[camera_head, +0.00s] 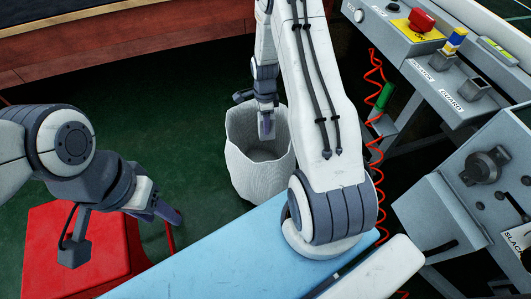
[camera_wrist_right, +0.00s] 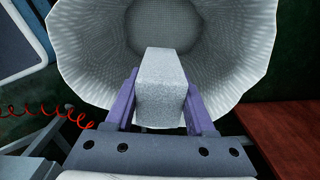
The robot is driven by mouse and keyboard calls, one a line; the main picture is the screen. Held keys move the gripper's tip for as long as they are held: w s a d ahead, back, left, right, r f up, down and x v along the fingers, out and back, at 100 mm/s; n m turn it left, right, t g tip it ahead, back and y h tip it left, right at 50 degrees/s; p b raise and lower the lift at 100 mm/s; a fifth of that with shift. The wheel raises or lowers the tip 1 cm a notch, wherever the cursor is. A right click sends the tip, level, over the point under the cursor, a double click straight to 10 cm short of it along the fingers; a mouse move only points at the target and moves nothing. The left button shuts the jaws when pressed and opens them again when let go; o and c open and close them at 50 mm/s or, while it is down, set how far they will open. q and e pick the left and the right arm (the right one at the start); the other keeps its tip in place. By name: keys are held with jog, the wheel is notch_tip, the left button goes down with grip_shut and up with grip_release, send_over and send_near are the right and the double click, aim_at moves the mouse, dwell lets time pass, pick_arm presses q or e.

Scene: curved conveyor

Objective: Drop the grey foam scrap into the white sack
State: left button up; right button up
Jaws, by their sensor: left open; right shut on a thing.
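The white sack (camera_head: 246,178) stands open on the green floor in the head view. Its pale ribbed wall and open mouth (camera_wrist_right: 90,60) fill the upper part of the right wrist view. My right gripper (camera_wrist_right: 161,100) is shut on the grey foam scrap (camera_wrist_right: 160,85), a pale speckled block between the two purple fingers. In the head view the right gripper (camera_head: 266,125) points down over the sack's mouth, with the scrap's far end towards the opening. My left gripper (camera_head: 168,212) is open and empty, apart from the sack, near the red stool.
A red stool (camera_head: 65,235) stands at the lower left. A grey control panel (camera_head: 440,70) with a red button and a coiled red cable (camera_head: 375,150) is at the right. A brown wooden bench (camera_head: 120,40) runs along the back. Green floor is clear left of the sack.

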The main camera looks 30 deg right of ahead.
jog(key=o, duration=1.4)
jog(key=shift+r, duration=0.1)
notch_tip(320, 180, up, 10)
jog(key=p, duration=0.4)
jog(key=shift+r, duration=0.2)
